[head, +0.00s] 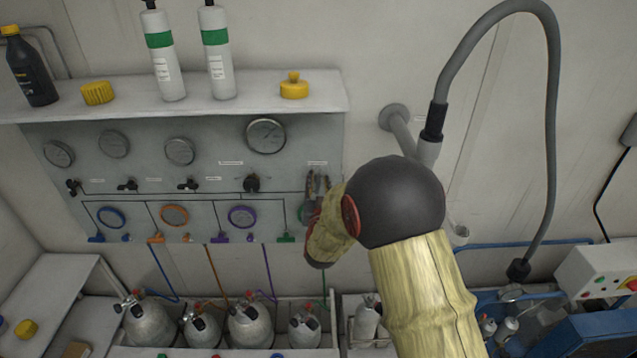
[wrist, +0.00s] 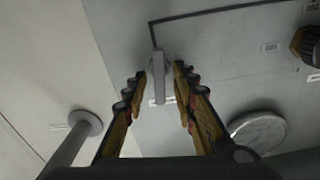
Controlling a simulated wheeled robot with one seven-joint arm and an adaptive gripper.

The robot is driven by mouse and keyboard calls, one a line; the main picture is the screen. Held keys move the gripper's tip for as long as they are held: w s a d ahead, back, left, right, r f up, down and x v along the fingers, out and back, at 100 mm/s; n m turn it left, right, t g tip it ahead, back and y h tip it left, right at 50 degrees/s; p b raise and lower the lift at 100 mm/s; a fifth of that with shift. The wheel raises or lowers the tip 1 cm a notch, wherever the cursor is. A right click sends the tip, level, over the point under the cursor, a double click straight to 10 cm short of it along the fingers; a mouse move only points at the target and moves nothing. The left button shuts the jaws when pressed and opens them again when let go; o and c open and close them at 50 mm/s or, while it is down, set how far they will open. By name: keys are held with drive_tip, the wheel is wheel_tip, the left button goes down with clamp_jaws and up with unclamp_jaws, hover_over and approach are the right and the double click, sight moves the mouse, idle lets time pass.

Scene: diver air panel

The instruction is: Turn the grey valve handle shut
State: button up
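The grey valve handle (wrist: 158,80) shows in the wrist view as a narrow lever on the grey panel, lying along the picture's up-down direction. My gripper (wrist: 161,76) is open, with one finger on each side of the handle. A small gap appears between each fingertip and the handle, so I see no clear grip. In the head view my gripper (head: 318,184) is at the right end of the gauge panel (head: 215,163). There the handle cannot be made out behind the fingers.
Gauges, including a large one (head: 265,135), and small black valves (head: 251,184) lie left of my gripper. A shelf (head: 200,108) with bottles overhangs the panel. A grey wall pipe (head: 401,134) stands out close to the right. Gas cylinders (head: 250,326) stand below.

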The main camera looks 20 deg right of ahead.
drive_tip(key=shift+c, duration=1.3)
drive_tip(key=c, duration=0.4)
clamp_jaws()
